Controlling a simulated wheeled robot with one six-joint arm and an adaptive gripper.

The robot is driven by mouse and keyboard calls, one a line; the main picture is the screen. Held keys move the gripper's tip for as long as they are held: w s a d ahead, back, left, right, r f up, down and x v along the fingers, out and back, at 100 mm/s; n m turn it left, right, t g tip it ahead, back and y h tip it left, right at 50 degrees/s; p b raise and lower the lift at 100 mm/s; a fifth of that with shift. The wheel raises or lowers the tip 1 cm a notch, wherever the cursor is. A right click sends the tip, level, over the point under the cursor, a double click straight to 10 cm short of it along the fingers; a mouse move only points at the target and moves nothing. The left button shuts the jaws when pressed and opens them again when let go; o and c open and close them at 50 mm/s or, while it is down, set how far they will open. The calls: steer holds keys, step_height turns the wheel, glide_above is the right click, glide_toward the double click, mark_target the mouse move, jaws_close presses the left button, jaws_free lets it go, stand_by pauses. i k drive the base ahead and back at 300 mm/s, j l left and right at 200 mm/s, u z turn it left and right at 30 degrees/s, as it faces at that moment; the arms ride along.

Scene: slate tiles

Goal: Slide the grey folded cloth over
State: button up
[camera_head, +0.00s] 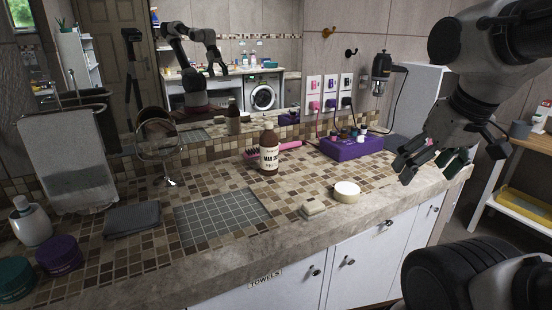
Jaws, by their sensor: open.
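The grey folded cloth (132,219) lies flat on the tiled counter at the left, left of a dark grey tiled square (222,217) set in the counter. The cloth and the square are apart, with a narrow strip of brown tiles between them. My gripper (425,165) hangs over the right end of the counter, far from the cloth. Its dark fingers are spread and nothing shows between them.
A brown bottle (269,153), a pink brush (289,146) and a purple box (352,147) stand behind the square. A round cream tub (346,192) and soap (314,208) lie near the front edge. A mirror (160,138), white dispenser (29,222) and purple jar (59,255) are near the cloth.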

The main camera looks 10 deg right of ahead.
mark_target(123, 222)
steer(key=i+j+u, duration=0.2)
steer(key=j, duration=0.25)
steer(key=j+u, duration=0.2)
steer(key=j, duration=0.2)
steer(key=i+j+u, duration=0.2)
steer(key=j, duration=0.2)
steer(key=k+j, duration=0.05)
steer(key=k, duration=0.05)
